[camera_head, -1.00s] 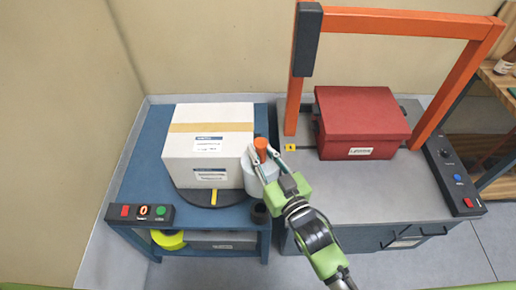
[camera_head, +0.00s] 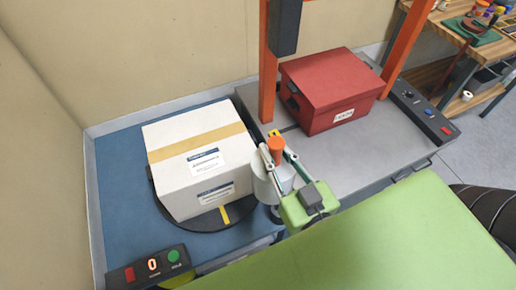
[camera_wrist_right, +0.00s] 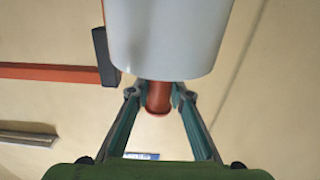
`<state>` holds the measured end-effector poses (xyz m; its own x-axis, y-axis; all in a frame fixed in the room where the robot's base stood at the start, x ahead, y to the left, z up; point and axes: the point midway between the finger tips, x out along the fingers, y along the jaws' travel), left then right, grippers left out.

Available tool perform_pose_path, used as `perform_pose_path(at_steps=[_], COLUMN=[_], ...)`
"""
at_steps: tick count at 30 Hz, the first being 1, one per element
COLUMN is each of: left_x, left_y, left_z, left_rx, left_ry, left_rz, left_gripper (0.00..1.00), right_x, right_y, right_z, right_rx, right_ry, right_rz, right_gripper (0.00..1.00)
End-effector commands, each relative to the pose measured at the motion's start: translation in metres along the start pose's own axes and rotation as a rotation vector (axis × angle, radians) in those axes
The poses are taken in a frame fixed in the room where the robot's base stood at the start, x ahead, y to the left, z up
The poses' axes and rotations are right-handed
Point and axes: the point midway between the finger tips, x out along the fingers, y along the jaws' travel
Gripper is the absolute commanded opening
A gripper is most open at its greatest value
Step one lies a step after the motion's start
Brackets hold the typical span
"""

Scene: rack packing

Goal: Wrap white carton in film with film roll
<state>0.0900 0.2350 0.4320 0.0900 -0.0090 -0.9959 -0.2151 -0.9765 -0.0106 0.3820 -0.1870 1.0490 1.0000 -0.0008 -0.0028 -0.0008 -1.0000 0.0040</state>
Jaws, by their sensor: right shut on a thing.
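The white carton (camera_head: 200,150) with a tan tape strip and labels sits on a dark round turntable (camera_head: 190,217) on the blue table. The film roll (camera_head: 264,187), whitish with an orange core end, stands upright at the carton's right side; I cannot tell whether it touches the carton. My right gripper (camera_head: 276,158) is shut on the orange core at the top of the roll. In the right wrist view the fingers (camera_wrist_right: 158,95) close around the orange core (camera_wrist_right: 158,98), with the pale roll (camera_wrist_right: 170,40) beyond. My left gripper is not in view.
A red box (camera_head: 325,85) sits on the grey bench under an orange frame (camera_head: 268,75). A shelf (camera_head: 470,60) stands at the far right.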

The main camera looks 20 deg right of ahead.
Motion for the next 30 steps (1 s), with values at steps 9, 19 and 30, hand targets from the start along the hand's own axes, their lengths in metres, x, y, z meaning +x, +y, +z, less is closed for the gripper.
perform_pose_path(at_steps=[9, 19, 30], left_x=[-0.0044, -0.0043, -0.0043], left_y=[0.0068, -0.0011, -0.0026], left_z=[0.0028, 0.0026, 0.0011], left_rx=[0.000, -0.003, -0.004], left_ry=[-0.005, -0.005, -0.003], left_rz=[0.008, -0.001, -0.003], left_gripper=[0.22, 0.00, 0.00], right_x=[0.0006, 0.0007, 0.0008], right_y=[0.0000, -0.0003, -0.0003], right_z=[-0.0039, -0.0037, -0.0037], right_rx=[0.001, 0.001, 0.001], right_ry=[0.009, 0.008, 0.008], right_rz=[0.000, 0.000, -0.001], right_gripper=[0.00, 0.00, 0.00])
